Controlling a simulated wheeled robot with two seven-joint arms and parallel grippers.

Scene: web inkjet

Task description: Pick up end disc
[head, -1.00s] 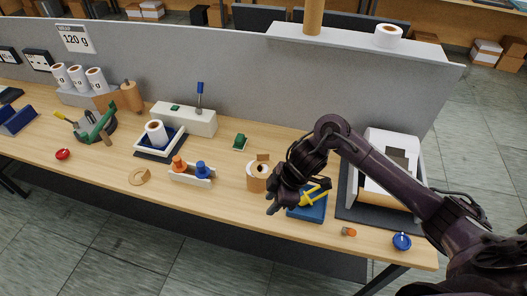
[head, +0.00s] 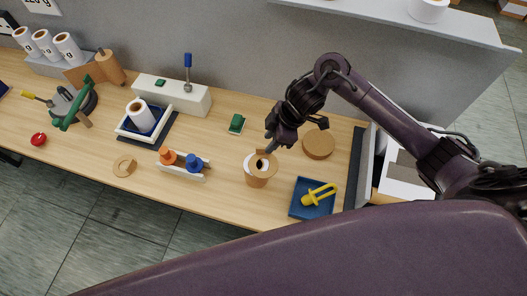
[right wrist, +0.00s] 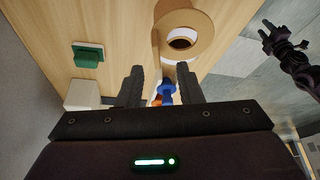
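A flat round brown disc (head: 318,144) lies on the table right of my right gripper. A second thin tan ring with a notch (head: 124,167) lies at the front left. I cannot tell which one is the end disc. My right gripper (head: 271,141) is above the table, just behind a tan cup-like holder (head: 257,180) with a ring on top. The right wrist view shows its fingers (right wrist: 160,82) apart with nothing gripped; the holder's ring (right wrist: 194,20) is beyond them. My left gripper (right wrist: 267,35) shows small at that view's right edge, its fingers unclear.
A blue tray (head: 296,208) with a yellow tool is front right of the holder. Orange and blue knobbed pieces in a white rack (head: 183,170) stand left. A green block (head: 236,124) is behind. A grey partition and shelf bound the back.

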